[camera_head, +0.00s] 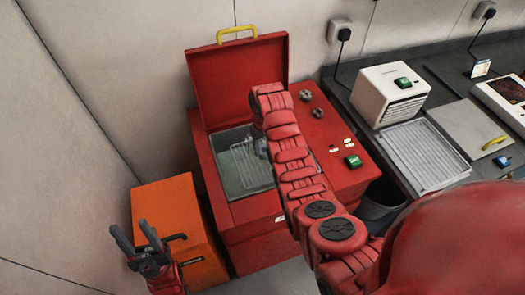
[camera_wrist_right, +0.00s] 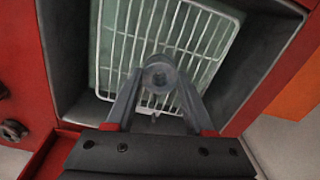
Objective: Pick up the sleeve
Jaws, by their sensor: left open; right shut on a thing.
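The sleeve (camera_wrist_right: 160,76) is a small grey ring-shaped piece between my right fingertips in the right wrist view. My right gripper (camera_wrist_right: 158,82) is shut on it, over the wire basket in the red tank. In the head view my right gripper (camera_head: 259,148) reaches down into the tank opening, and my own arm hides part of it. I cannot tell from these views how far the sleeve is above the basket. My left gripper (camera_head: 129,229) is open and empty, in front of the orange box at lower left.
The red tank (camera_head: 222,207) has its lid (camera_head: 238,75) raised; its wire basket (camera_wrist_right: 120,47) sits inside. An orange box (camera_head: 180,204) stands left. On the right bench are a white machine (camera_head: 391,93), a ribbed tray (camera_head: 425,157) and a flat plate with a yellow handle (camera_head: 467,128).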

